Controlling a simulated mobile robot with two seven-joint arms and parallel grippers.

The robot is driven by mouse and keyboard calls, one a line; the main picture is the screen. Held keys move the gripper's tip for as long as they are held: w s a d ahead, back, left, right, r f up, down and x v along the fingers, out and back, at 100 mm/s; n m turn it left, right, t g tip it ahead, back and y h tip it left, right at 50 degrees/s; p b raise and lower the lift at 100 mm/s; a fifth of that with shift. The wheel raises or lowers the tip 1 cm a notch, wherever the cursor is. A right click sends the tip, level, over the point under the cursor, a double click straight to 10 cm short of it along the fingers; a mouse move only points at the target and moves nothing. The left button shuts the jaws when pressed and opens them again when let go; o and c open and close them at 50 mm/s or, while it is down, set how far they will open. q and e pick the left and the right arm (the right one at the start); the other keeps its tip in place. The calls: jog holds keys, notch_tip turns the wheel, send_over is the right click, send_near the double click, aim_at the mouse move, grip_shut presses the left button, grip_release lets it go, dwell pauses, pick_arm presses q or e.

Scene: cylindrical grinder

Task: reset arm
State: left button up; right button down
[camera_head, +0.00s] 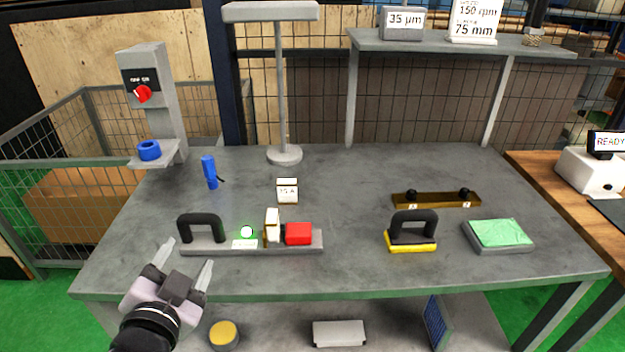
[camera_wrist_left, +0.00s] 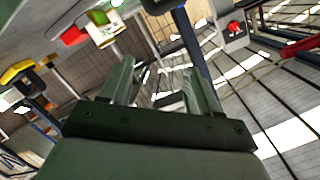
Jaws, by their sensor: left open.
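My left gripper (camera_head: 185,265) is open and empty in the head view, in front of the grey workbench's (camera_head: 340,272) left front edge. Its two fingers point away from me, towards a grey base plate (camera_head: 205,249) with a black handle (camera_head: 201,228). The fingers appear apart from the plate. In the left wrist view the open fingers (camera_wrist_left: 158,85) have nothing between them. My right gripper does not show in either view.
The base plate also carries a green light (camera_head: 246,232) and a red block (camera_head: 298,233). A yellow-edged handled block (camera_head: 411,235) and a green pad (camera_head: 498,233) lie to the right. A lamp stand (camera_head: 283,153) and a red-knobbed post (camera_head: 150,95) rise behind.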

pick_arm(q)
jog(key=s+a+f+n+g, duration=0.25)
jog(key=s+f+g, duration=0.45)
jog(key=s, duration=0.4)
jog(key=s+a+f+n+g, duration=0.2)
jog(key=s+f+n+g, duration=0.3)
jog(key=s+f, duration=0.55)
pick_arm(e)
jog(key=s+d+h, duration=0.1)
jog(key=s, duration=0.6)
pick_arm(q)
jog(key=w+d+f+m+t+h, duration=0.2)
jog(key=w+f+t, duration=0.4)
jog(key=f, duration=0.1)
jog(key=shift+d+f, duration=0.3)
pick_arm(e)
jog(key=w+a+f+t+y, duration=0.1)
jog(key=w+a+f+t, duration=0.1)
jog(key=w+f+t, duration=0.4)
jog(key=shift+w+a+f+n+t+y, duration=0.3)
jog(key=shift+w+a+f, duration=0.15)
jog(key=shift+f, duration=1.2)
